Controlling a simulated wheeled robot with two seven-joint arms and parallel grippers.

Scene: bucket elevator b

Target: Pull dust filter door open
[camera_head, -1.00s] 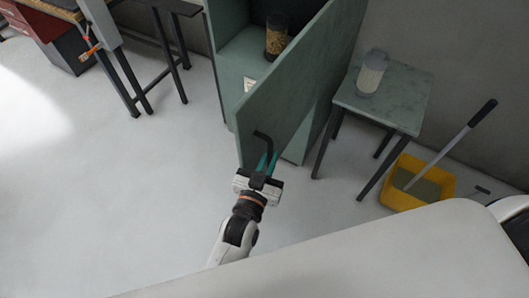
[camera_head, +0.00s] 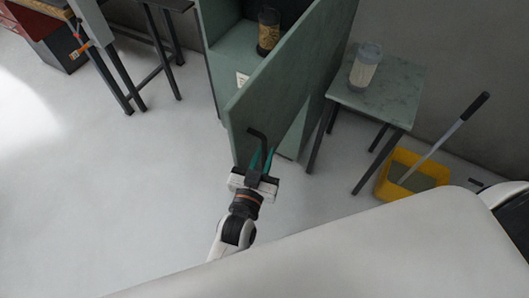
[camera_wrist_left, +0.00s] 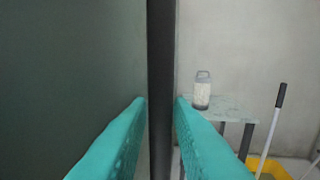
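The dust filter door (camera_head: 295,75) is a grey-green panel that stands wide open from the green cabinet (camera_head: 222,65), with the inside showing. It has a black handle (camera_head: 258,137) near its lower outer end. My left gripper (camera_head: 262,162) has its teal fingers at this handle. In the left wrist view, the handle (camera_wrist_left: 161,70) runs as a dark upright bar between the two fingers, which lie close on either side of it. The door (camera_wrist_left: 75,60) fills the left of that view. My right gripper is not in view.
A small green table (camera_head: 385,95) with a white canister (camera_head: 365,68) stands right of the door. A jar (camera_head: 268,32) is inside the cabinet. The floor (camera_head: 120,190) at left is clear.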

